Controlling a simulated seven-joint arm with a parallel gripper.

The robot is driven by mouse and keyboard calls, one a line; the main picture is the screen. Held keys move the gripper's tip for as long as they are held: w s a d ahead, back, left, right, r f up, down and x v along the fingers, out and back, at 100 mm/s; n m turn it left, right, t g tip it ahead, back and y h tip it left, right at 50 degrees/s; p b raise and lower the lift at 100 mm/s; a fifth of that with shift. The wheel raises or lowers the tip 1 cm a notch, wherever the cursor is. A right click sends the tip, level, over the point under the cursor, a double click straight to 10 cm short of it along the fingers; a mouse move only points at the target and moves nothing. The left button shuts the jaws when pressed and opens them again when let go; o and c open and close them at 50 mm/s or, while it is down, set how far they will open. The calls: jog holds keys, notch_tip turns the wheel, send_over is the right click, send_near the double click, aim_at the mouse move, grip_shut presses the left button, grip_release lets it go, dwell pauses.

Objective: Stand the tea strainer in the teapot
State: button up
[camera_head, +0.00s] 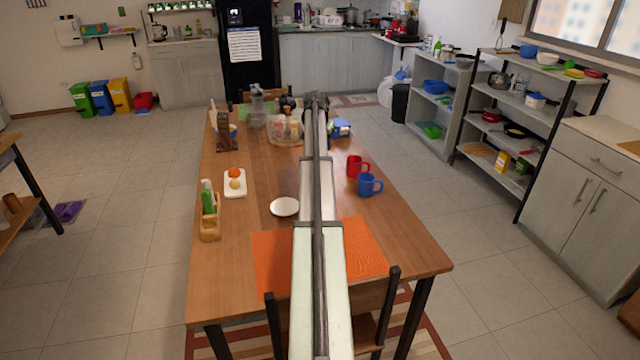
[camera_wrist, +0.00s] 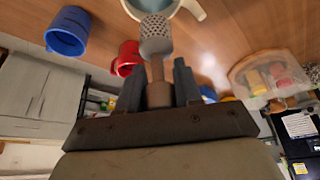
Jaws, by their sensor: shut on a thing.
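The tea strainer (camera_wrist: 156,38) is a grey perforated cylinder on a brown handle. In the wrist view my gripper (camera_wrist: 158,80) is shut on its handle, and the mesh end points away from the fingers. A pale round vessel with a teal inside and a side handle, apparently the teapot (camera_wrist: 192,9), is cut off by the top edge of that view. The mesh end overlaps its rim in the picture; I cannot tell whether it is inside or in front. In the head view my arm hides the strainer and the vessel.
A red mug (camera_head: 354,167) and a blue mug (camera_head: 368,186) stand right of my arm. A clear container (camera_head: 285,130) is at the table's far end. A white plate (camera_head: 284,207), a board with food (camera_head: 235,184) and a wooden caddy (camera_head: 209,225) are left. An orange mat (camera_head: 365,250) lies in front.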

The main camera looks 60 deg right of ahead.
jog(key=shift+f, duration=0.55)
jog(key=o, duration=1.2)
jog(key=shift+c, duration=0.2)
jog(key=shift+r, duration=0.1)
jog(key=v, duration=1.3)
jog(key=shift+a+r, duration=0.2)
jog(key=shift+r, duration=0.1)
